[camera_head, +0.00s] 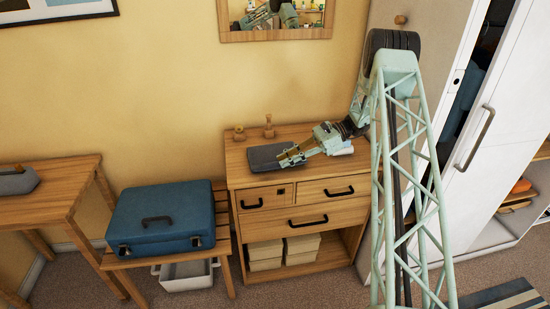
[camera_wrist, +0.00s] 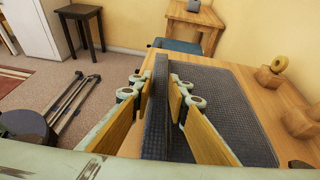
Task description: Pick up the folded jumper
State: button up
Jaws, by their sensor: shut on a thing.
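The folded jumper (camera_head: 264,158) looks dark grey and lies on the top of the wooden chest of drawers (camera_head: 237,173), toward its left side. In the wrist view the jumper (camera_wrist: 228,105) shows a woven-looking flat part, with a narrow upright ridge along its left side. My gripper (camera_head: 284,159) reaches in from the right, low over the top. In the wrist view my gripper (camera_wrist: 160,92) has its wood-coloured pads on either side of the ridge, shut on it. The flat part appears to lie on the wood. The ridge's underside is hidden.
Small wooden items (camera_head: 268,127) stand at the back of the chest. A blue case (camera_head: 161,218) sits on a lower bench to the left. A white wardrobe (camera_head: 500,110) stands to the right.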

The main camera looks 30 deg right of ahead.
jog(key=shift+r, duration=0.1)
jog(key=shift+c, duration=0.5)
jog(key=shift+r+p, duration=0.3)
jog(key=shift+r, duration=1.5)
jog(key=s+a+r, duration=0.1)
jog(key=s+a, duration=0.1)
jog(key=s, duration=1.3)
jog(key=shift+s+a+p, duration=0.35)
jog(key=shift+s+p, duration=0.05)
jog(key=shift+p, duration=0.05)
jog(key=shift+a+r+p, duration=0.15)
jog(key=shift+a+p, duration=0.15)
jog(key=shift+p, duration=0.1)
